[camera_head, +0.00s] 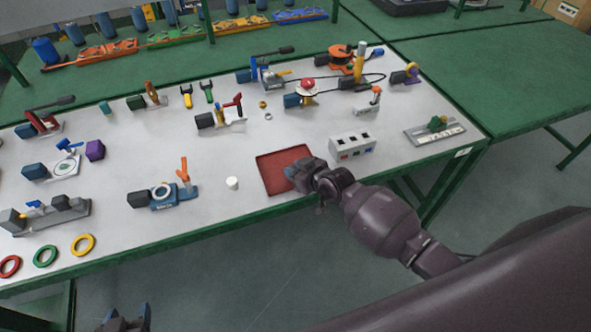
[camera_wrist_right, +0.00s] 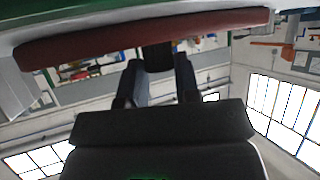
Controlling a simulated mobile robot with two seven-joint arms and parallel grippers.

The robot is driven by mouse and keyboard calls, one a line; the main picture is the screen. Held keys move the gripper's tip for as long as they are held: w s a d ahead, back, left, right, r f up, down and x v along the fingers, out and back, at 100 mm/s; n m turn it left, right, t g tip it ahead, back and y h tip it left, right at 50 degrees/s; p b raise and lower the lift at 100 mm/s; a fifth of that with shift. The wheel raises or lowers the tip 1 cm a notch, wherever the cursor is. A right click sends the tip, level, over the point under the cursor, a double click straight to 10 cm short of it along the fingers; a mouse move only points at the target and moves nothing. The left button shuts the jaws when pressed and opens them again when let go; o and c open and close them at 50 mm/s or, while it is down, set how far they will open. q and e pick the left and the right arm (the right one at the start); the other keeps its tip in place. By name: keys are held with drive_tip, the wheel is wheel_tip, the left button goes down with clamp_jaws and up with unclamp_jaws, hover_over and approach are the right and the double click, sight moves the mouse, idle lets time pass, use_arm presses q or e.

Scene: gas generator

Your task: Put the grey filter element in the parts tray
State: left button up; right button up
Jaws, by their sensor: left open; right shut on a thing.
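The parts tray appears to be the shallow red tray (camera_head: 270,165) near the table's front edge; its red rim also crosses the top of the right wrist view (camera_wrist_right: 200,22). My right gripper (camera_head: 296,173) is over the right part of the tray. In the right wrist view my right gripper (camera_wrist_right: 160,75) is shut on a dark grey piece (camera_wrist_right: 157,56), which I take for the grey filter element. The piece is close to the tray's rim; whether it touches the tray is unclear. In the head view the gripper hides it. My left gripper (camera_head: 127,315) is open and empty, low in front of the table.
A small white cylinder (camera_head: 232,183) stands left of the tray. A white switch box (camera_head: 352,146) is to its right. Several other fittings cover the table's back. The table behind the tray is partly clear.

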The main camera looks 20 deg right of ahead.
drive_tip(key=shift+f, duration=0.2)
drive_tip(key=o, duration=0.9)
drive_tip(key=shift+r, duration=0.2)
drive_tip(key=shift+s+d+r, duration=0.1)
drive_tip(key=shift+s, duration=0.05)
drive_tip(key=p+v, duration=0.1)
drive_tip(key=v, duration=1.1)
drive_tip(key=s+d+f+m+h, duration=0.1)
drive_tip(key=s+d+f, duration=0.1)
drive_tip(key=s, duration=0.3)
drive_tip(key=s+d+f+m+h, duration=0.1)
drive_tip(key=s+f+h, duration=0.1)
drive_tip(key=s, duration=0.3)
drive_tip(key=s+d+f+m+h, duration=0.2)
drive_tip(key=s, duration=0.4)
drive_tip(key=shift+s+d+f+t, duration=0.1)
drive_tip(key=shift+d+t, duration=0.2)
